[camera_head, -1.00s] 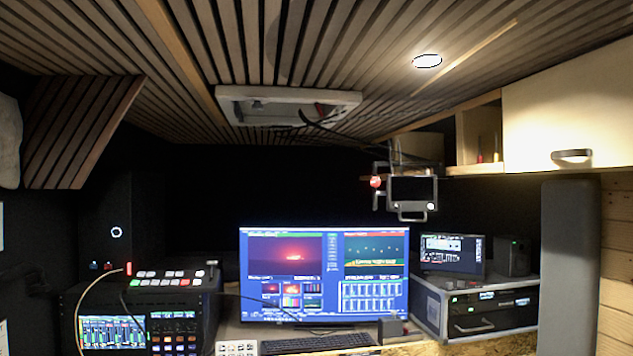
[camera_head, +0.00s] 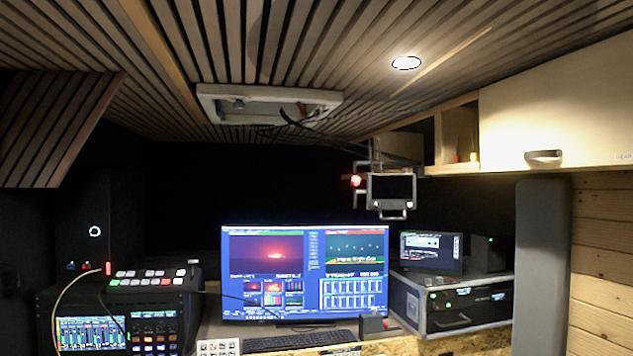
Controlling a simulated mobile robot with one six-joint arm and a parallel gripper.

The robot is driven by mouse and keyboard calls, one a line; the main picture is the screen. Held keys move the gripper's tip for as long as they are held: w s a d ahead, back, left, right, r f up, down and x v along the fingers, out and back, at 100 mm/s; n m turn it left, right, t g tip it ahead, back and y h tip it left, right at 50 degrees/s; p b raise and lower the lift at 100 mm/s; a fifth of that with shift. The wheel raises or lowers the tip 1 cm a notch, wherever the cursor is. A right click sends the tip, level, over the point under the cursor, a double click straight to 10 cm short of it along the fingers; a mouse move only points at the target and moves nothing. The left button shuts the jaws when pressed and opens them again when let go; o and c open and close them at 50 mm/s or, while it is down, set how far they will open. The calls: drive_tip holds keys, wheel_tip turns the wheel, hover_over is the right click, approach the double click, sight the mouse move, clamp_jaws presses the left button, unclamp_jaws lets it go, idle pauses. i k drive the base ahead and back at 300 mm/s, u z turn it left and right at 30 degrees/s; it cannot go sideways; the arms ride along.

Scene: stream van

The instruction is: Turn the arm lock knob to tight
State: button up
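A small dark monitor in a metal frame (camera_head: 391,189) hangs below the shelf, right of the picture's middle, on a bracket arm (camera_head: 373,150). A round red knob (camera_head: 355,181) sits at the left side of its frame; it is small, and how tight it is set cannot be told. My gripper is not in view.
A large lit screen (camera_head: 305,273) stands on the desk below, with a keyboard (camera_head: 300,340) before it. A switcher panel (camera_head: 155,278) is at left and a rack case (camera_head: 455,303) at right. A cabinet (camera_head: 570,100) and an open ceiling hatch (camera_head: 268,104) are above. A dark padded column (camera_head: 542,260) stands at right.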

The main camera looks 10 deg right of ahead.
sight(355, 181)
drive_tip(key=u, duration=0.05)
drive_tip(key=i, duration=1)
drive_tip(key=z, duration=0.05)
